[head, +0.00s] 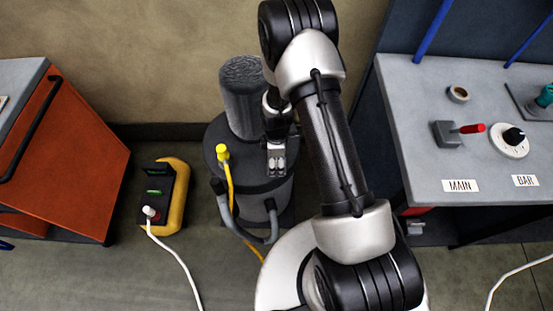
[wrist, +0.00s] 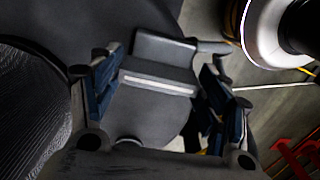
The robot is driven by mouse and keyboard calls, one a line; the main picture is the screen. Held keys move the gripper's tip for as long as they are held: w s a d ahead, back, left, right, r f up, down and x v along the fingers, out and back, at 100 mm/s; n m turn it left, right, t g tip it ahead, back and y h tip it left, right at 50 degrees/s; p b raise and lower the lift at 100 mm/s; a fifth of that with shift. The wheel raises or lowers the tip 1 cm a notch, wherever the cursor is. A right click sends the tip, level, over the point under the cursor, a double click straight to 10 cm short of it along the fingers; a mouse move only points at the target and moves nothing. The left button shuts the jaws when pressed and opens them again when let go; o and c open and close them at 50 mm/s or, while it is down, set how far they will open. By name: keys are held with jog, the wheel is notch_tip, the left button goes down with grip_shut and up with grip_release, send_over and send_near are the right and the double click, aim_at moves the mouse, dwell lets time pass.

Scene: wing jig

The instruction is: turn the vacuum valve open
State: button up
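The vacuum valve appears to be the grey block with a red-tipped lever (head: 459,131) on the right-hand bench, above the MAIN label. Its lever points right in the head view. My gripper (head: 277,160) is far to its left, over the dark round vacuum pump (head: 215,150). In the wrist view my gripper (wrist: 160,95) is open, with its blue-padded fingers spread apart. A dark block with a pale strip (wrist: 157,84) shows between the fingers; I cannot tell whether they touch it. The valve does not show in the wrist view.
A white dial with a black knob (head: 509,140) sits right of the valve, and a small cup (head: 458,94) behind it. A yellow power strip (head: 176,197) and white cable lie on the floor left of the pump. An orange cabinet (head: 75,150) stands at left.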

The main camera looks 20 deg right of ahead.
jog(key=o, duration=0.3)
jog(key=shift+r, duration=0.15)
notch_tip(320, 180, up, 12)
dwell(0.5)
dwell(0.4)
